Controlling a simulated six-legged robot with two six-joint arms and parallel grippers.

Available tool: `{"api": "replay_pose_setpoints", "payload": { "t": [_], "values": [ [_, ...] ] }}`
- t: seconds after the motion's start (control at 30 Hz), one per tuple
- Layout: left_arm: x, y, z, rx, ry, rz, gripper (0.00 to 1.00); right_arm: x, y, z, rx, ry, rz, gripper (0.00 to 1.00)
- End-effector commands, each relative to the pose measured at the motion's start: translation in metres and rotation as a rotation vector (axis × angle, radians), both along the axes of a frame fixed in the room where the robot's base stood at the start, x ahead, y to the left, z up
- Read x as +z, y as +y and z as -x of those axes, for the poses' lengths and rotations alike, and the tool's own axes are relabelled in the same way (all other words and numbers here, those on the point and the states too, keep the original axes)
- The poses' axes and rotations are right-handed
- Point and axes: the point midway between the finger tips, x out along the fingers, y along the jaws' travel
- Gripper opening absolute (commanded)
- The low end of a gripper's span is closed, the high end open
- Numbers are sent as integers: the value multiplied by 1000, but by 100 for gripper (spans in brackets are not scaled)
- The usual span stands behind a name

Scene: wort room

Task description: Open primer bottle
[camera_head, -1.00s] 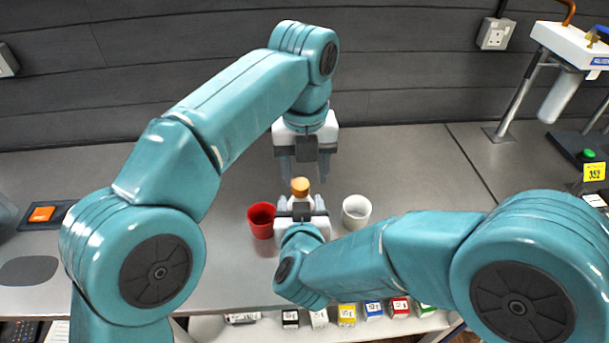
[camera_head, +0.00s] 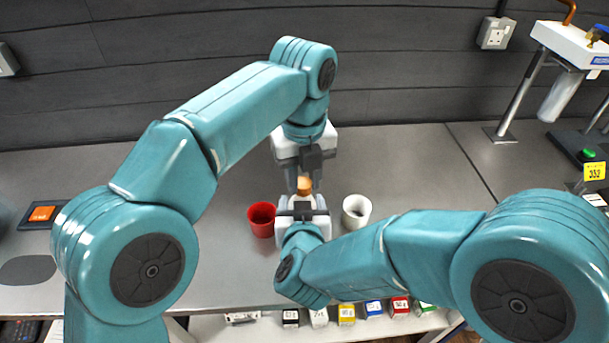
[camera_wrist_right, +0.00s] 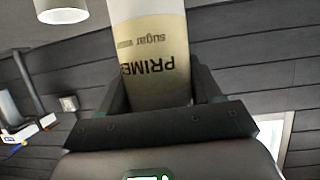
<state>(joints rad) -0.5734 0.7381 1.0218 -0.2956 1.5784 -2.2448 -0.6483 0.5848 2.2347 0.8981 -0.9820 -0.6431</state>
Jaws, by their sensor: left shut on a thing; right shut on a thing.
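The primer bottle stands mostly hidden in the head view, where only its orange cap (camera_head: 304,184) shows clearly. In the right wrist view the bottle's beige label (camera_wrist_right: 152,60) with "PRIME" and "sugar" fills the space between my right fingers. My right gripper (camera_head: 303,206) is shut on the bottle's body; its jaws also show in the right wrist view (camera_wrist_right: 160,100). My left gripper (camera_head: 304,181) points down from above, with its fingers shut around the orange cap.
A red cup (camera_head: 262,219) stands just left of the bottle and a white cup (camera_head: 356,211) just right. Several small coloured boxes (camera_head: 347,314) sit on a shelf below the counter's front edge. A stand machine (camera_head: 568,60) is at the right. The counter behind the cups is clear.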

Motion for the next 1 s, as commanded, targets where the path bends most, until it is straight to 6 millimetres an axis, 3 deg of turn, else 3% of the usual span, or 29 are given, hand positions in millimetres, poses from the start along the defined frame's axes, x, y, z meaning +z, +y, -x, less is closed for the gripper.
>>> {"api": "replay_pose_setpoints", "payload": {
  "t": [0.17, 1.0],
  "values": [
    [1, -6, -1, 456, -8, 13, 0, 1, 6, 1, 21, -3, 6, 0],
    [2, 4, -3, 2729, -26, 7, 0, 1, 4, 1, 15, -3, 4, 0]
  ]
}}
